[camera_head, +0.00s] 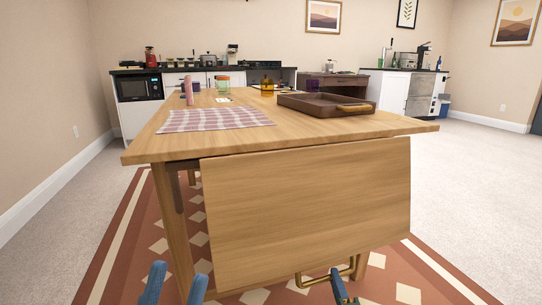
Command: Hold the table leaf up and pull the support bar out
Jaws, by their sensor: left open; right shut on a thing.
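The wooden table leaf (305,205) hangs down from the near edge of the table (310,125). A brass handle (305,283) sits at its lower edge, right of the middle. My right gripper (341,287) is shut on this handle, at the bottom of the view. My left gripper (174,284) is open and empty, low and left of the leaf, with its two blue fingers apart. I cannot clearly make out the support bar; the leaf hides most of what lies under the tabletop.
A dark tray (328,104) stands on the table's right side, and a checked cloth (215,119) lies on the left. A pink bottle-like object (188,92) stands behind the cloth. A table leg (174,230) is near my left gripper. Carpet at both sides is clear.

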